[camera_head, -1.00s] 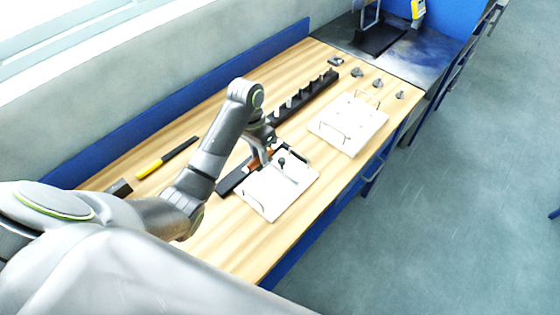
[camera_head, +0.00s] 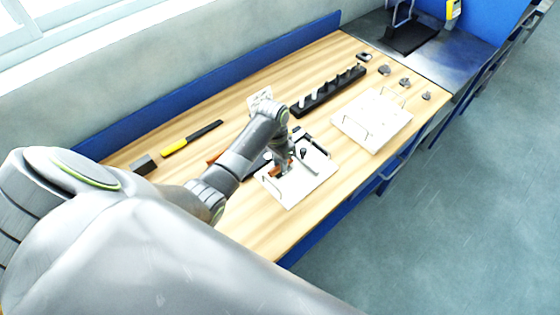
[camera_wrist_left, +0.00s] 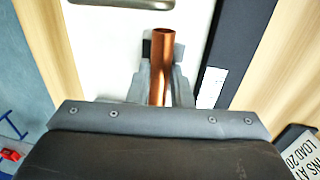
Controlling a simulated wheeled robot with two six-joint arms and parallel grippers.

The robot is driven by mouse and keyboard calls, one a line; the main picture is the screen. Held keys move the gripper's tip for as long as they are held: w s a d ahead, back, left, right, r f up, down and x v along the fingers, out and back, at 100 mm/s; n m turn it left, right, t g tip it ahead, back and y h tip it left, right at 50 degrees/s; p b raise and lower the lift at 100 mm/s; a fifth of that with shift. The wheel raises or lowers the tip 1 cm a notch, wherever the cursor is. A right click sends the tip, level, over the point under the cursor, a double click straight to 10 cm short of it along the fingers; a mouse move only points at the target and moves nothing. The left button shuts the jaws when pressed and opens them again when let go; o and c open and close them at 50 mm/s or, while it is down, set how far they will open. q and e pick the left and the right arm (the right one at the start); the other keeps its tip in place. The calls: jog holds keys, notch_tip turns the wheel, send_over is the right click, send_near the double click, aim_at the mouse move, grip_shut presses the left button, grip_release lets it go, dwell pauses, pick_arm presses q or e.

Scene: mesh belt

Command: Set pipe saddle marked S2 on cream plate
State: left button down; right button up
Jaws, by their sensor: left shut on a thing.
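My left gripper (camera_head: 282,168) is over the near cream plate (camera_head: 300,188). In the left wrist view its fingers (camera_wrist_left: 161,85) are shut on a copper pipe piece (camera_wrist_left: 164,45), with the cream plate (camera_wrist_left: 115,50) below. A small black part shows beside the pipe; I cannot tell whether the pipe touches the plate. A small dark part (camera_head: 303,153) stands on the plate's far side. Several small grey parts, one of them here (camera_head: 404,82), lie at the table's far end. No S2 mark is readable. My right gripper is not in view.
A second cream plate (camera_head: 372,122) with wire handles lies further right. A black rack (camera_head: 327,92) holds upright pieces behind it. A yellow-and-black tool (camera_head: 190,138) and a dark block (camera_head: 144,165) lie at left.

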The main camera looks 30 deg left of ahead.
pick_arm(q)
jog(key=shift+f, duration=0.1)
jog(key=c, duration=1.3)
grip_release()
jog(key=shift+d, duration=0.1)
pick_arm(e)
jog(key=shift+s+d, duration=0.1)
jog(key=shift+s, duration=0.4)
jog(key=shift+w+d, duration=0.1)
pick_arm(q)
jog(key=shift+r, duration=0.45)
jog(key=shift+w+a+r, duration=0.1)
jog(key=shift+a+r, duration=0.2)
jog(key=shift+r, duration=1.55)
jog(key=shift+w+a+r, duration=0.1)
jog(key=shift+a+r, duration=0.15)
jog(key=shift+r, duration=1.65)
jog(key=shift+w+a+r, duration=0.1)
jog(key=shift+a+r, duration=0.2)
jog(key=shift+r, duration=1.55)
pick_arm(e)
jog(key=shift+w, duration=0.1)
pick_arm(q)
jog(key=shift+f, duration=0.1)
